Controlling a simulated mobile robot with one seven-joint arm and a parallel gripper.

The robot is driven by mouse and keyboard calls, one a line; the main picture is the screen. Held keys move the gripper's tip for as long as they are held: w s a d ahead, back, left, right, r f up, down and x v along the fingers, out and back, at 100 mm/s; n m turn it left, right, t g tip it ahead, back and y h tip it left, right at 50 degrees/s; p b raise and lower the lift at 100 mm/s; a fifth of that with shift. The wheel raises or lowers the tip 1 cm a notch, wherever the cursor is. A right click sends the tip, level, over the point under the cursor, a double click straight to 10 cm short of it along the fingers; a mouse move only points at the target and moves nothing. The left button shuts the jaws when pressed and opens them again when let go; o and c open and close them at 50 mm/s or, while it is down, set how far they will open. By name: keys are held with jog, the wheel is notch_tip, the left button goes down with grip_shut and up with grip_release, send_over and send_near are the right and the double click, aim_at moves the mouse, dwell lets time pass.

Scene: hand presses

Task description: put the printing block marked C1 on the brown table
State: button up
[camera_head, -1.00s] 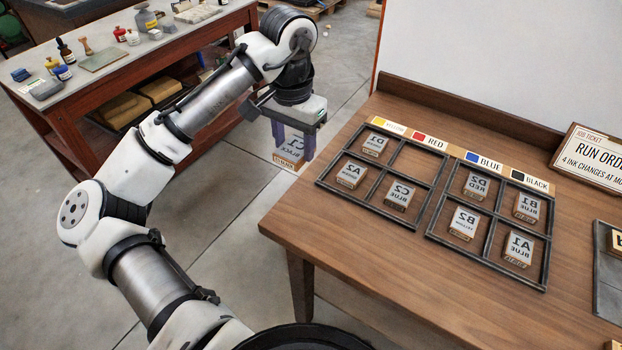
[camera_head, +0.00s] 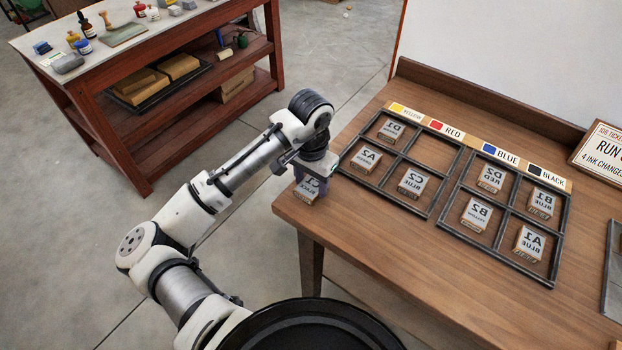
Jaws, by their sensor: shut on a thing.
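The printing block C1 (camera_head: 307,193), with a light face and mirrored dark lettering, is between the fingers of my gripper (camera_head: 312,180). My gripper is shut on it. It is at the left corner of the brown table (camera_head: 390,250), left of the framed blocks. I cannot tell whether the block touches the table top or is held just above it. The fingers hide part of the block.
Two dark frames on the table hold several blocks, among them A2 (camera_head: 366,159), C2 (camera_head: 412,182) and B2 (camera_head: 475,215). A colour strip (camera_head: 470,143) runs behind them. The table's front left is bare. A red-brown workbench (camera_head: 150,100) stands at the back left.

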aim_at(311, 185)
jog(key=shift+f, duration=0.2)
jog(key=o, duration=1)
jog(key=shift+r, duration=0.1)
notch_tip(311, 185, up, 12)
jog(key=b, duration=0.1)
jog(key=shift+r, duration=0.15)
